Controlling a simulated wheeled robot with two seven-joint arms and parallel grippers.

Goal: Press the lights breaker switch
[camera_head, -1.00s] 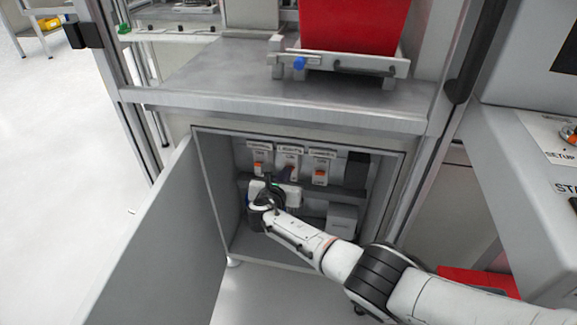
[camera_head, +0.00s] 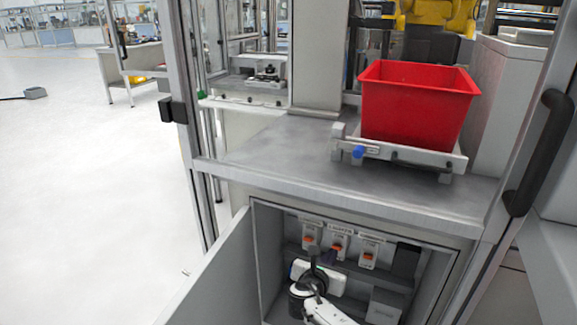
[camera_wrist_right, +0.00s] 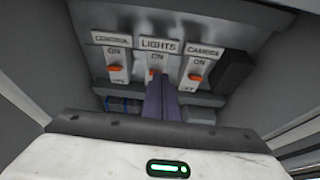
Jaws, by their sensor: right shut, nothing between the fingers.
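The lights breaker switch (camera_wrist_right: 152,73) is the middle of three orange-levered switches, under the LIGHTS label, in the right wrist view. It also shows in the head view (camera_head: 336,246) inside the open cabinet. My right gripper (camera_wrist_right: 160,82) is shut and empty, its dark fingers pointing at the lights switch and covering the lower part of its plate. In the head view the right gripper (camera_head: 330,258) is just below the orange lever. I cannot tell whether the fingertips touch it, nor whether it stands at ON or OFF. My left gripper is not in view.
The control switch (camera_wrist_right: 115,69) is on the left and the camera switch (camera_wrist_right: 195,77) on the right, close to the fingers. The cabinet door (camera_head: 215,275) stands open to the left. A worktop (camera_head: 290,160) with a red bin (camera_head: 415,110) is above.

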